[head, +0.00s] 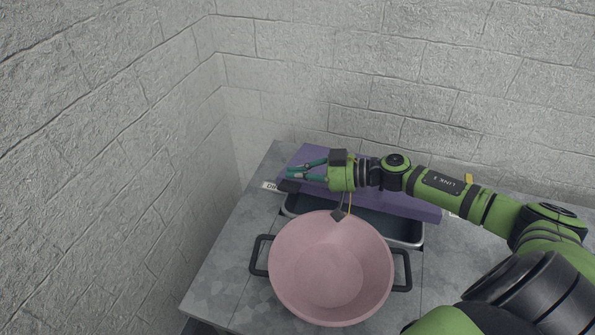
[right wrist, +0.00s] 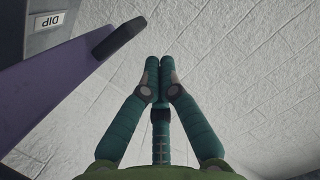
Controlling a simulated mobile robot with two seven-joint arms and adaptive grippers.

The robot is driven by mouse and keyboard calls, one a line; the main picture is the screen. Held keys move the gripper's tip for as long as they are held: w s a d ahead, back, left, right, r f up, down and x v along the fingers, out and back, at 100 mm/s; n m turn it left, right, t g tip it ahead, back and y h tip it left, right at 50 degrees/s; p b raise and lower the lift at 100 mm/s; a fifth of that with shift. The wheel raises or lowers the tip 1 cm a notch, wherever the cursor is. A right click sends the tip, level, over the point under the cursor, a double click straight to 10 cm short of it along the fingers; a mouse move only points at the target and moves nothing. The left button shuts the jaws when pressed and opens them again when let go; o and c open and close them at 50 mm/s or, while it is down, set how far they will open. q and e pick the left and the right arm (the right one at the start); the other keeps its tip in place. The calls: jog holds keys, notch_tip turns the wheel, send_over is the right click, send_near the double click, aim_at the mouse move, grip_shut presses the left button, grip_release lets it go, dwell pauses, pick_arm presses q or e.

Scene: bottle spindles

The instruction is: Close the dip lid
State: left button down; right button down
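The purple dip lid (head: 425,210) stands raised and tilted above a dark basin with a metal rim (head: 409,244) on the grey counter. In the right wrist view the purple lid (right wrist: 50,85) fills the left side, with a dark handle (right wrist: 119,38) at its end. A white DIP label (right wrist: 45,22) shows beside it. My right gripper (head: 290,172) is over the left end of the lid in the head view. Its fingertips (right wrist: 159,66) meet with nothing between them, apart from the handle in the wrist view. My left gripper is not in view.
A large pink pot (head: 330,265) with black side handles (head: 402,270) stands in front of the basin and hides part of it. Block walls (head: 390,70) close off the back and left. The counter (head: 222,270) is bare left of the pot.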

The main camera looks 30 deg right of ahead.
jog(key=shift+f, duration=0.25)
jog(key=shift+n, duration=0.7)
jog(key=f, duration=0.2)
jog(key=s+a+f+b, duration=0.1)
jog(key=f, duration=0.2)
jog(key=s+a+f, duration=0.1)
jog(key=f, duration=0.1)
jog(key=shift+s+a+f, duration=0.15)
jog(key=shift+a+f, duration=0.1)
jog(key=shift+f, duration=0.05)
